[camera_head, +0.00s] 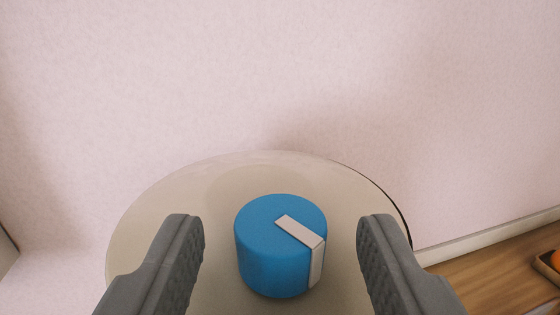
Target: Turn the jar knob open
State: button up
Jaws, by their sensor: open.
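The jar knob (264,245) is a blue cylinder in the lower middle of the view. A pale bar marker (300,231) runs from near its top's centre to the lower right and down its side. The knob sits on a round beige lid or top (225,185); the body below it is hidden. My gripper (280,235) is open, with one grey finger on each side of the knob. Gaps show between both fingers and the knob, so neither appears to touch it.
A pale pink wall (280,70) rises behind the round top. A wooden surface (490,270) lies at the lower right, with a dark-edged tray (546,267) holding something orange at the picture's edge.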

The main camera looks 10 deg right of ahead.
aim_at(281, 263)
jog(key=shift+x, duration=1.55)
jog(key=c, duration=0.9)
